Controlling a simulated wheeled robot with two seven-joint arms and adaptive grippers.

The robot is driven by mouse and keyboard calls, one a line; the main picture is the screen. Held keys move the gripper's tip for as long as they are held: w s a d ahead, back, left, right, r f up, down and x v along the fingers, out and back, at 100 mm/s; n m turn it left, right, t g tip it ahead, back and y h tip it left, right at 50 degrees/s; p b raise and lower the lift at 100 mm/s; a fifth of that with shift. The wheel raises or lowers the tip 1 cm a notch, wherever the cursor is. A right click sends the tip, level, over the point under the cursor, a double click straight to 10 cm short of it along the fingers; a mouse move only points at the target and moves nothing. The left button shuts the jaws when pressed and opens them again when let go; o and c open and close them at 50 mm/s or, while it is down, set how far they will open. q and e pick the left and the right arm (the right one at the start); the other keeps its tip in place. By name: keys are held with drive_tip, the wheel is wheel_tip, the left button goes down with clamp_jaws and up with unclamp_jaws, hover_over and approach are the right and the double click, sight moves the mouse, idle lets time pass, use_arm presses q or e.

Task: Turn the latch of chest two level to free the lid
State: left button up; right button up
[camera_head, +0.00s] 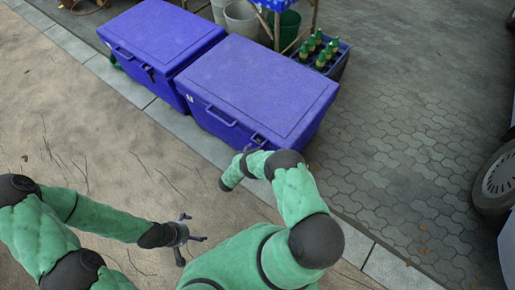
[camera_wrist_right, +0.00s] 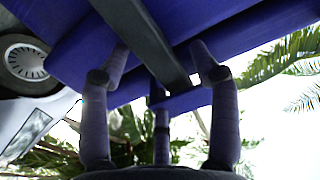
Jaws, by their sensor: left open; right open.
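Two blue lidded chests stand side by side, the left chest (camera_head: 160,42) and the nearer right chest (camera_head: 260,85). Both lids look closed; I cannot read which number each bears. My right gripper (camera_wrist_right: 158,70) is open at the right chest's front. In the right wrist view a dark latch bar (camera_wrist_right: 150,42) runs diagonally between its fingers, against the blue chest (camera_wrist_right: 225,35); contact cannot be told. In the head view my right arm mostly hides that gripper and the latch. My left gripper (camera_head: 188,232) is open and empty over the sandy ground.
A blue crate of green bottles (camera_head: 322,52) stands behind the right chest, beside buckets (camera_head: 241,18) and a wooden stand. A vehicle wheel (camera_head: 498,180) is at the right edge. The paving (camera_head: 410,130) between is clear.

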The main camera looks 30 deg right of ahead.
drive_tip(key=c, duration=1.2)
drive_tip(key=shift+o, duration=0.2)
drive_tip(key=shift+m, duration=0.3)
drive_tip(key=m, duration=0.4)
drive_tip(key=s+f+m, duration=0.1)
drive_tip(key=m, duration=0.3)
drive_tip(key=f+m, duration=0.1)
drive_tip(key=m, duration=0.3)
drive_tip(key=shift+s+d+m, duration=0.3)
drive_tip(key=shift+m, duration=0.1)
drive_tip(key=shift+f+m, duration=0.25)
drive_tip(key=shift+m, duration=0.85)
drive_tip(key=shift+f+m, duration=0.2)
drive_tip(key=shift+m, duration=0.9)
